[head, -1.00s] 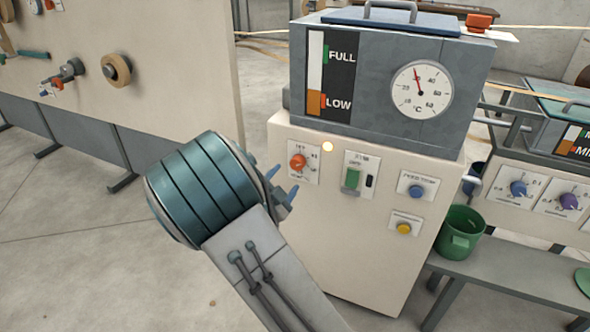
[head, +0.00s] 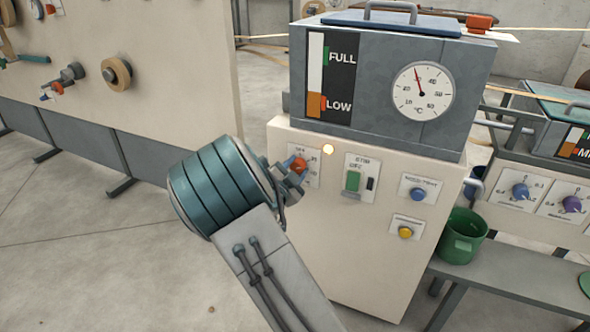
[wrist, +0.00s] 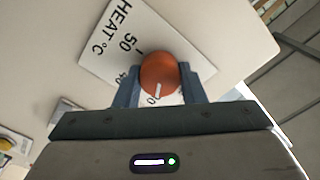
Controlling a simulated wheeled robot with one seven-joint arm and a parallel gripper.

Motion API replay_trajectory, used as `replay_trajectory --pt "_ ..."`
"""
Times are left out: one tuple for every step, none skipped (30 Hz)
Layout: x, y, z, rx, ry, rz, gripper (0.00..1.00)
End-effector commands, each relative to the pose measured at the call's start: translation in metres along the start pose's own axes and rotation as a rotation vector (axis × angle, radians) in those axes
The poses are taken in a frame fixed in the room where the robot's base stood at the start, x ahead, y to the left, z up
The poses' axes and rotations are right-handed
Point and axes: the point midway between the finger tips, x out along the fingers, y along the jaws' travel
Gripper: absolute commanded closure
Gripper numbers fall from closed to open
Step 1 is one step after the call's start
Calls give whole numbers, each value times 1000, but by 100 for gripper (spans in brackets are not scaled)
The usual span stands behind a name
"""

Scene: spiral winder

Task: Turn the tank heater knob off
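The tank heater knob (wrist: 158,73) is orange-red with a white pointer mark, on a white plate (wrist: 115,40) marked "HEAT °C" with numbers such as 50 and 40. In the head view the knob (head: 299,164) sits at the upper left of the cabinet front, partly hidden by my gripper. My gripper (wrist: 160,82) has its two blue fingers apart, one on each side of the knob. I cannot tell whether they touch it. In the head view my gripper (head: 296,171) is right at the knob. A lit lamp (head: 328,149) glows above and right of the knob.
The cabinet also carries a green switch (head: 353,181), a blue button (head: 417,194) and a yellow button (head: 405,232). The tank (head: 385,80) with a dial thermometer (head: 422,92) stands on top.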

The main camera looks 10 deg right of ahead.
Motion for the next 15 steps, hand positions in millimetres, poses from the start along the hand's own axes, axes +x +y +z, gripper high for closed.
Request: replay_trajectory --pt "0 0 0 0 0 0 86" --pt "0 0 0 0 0 1 86" --pt "0 0 0 0 0 1 86" --pt "0 0 0 -1 0 1 86" --pt "0 0 0 -3 0 1 86" --pt "0 0 0 -7 0 1 86" --pt "0 0 0 -11 0 1 86" --pt "0 0 0 -17 0 1 86" --pt "0 0 -1 -26 0 1 86" --pt "0 -1 -1 -35 0 1 86" --pt "0 -1 -1 -47 0 1 86" --pt "0 -1 -1 -63 0 1 86" --pt "0 -1 -2 -78 0 1 86" --pt "0 -2 -2 -95 0 1 86" --pt "0 -2 -2 -119 0 1 86"
